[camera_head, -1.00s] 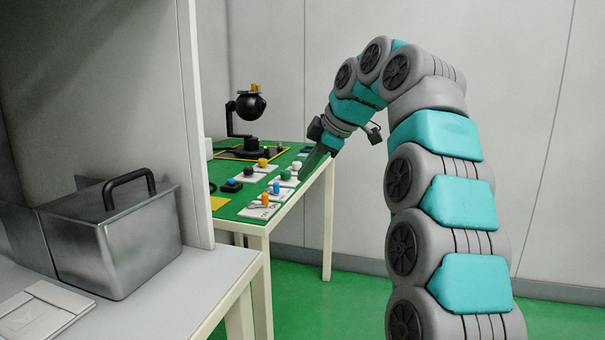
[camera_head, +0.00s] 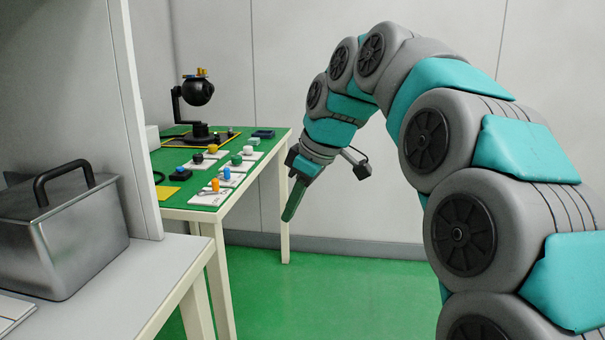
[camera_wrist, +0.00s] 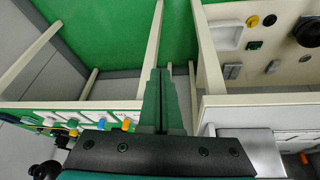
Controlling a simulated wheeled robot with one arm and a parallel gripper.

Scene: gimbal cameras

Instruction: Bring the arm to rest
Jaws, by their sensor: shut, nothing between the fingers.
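My gripper (camera_head: 292,200) hangs at the end of my grey and teal arm in the head view, pointing down and slightly left. Its green fingers are together with nothing between them. It is in the air just right of the green-topped table, apart from it. In the wrist view the closed fingers (camera_wrist: 162,98) point up the picture, over the green floor between table legs.
The green-topped table (camera_head: 165,165) holds several small knobs and switches and a black gimbal device (camera_head: 197,92). A metal box with a black handle (camera_head: 62,232) stands on the white bench (camera_head: 150,268) at the left. The floor (camera_head: 330,290) right of the table is clear.

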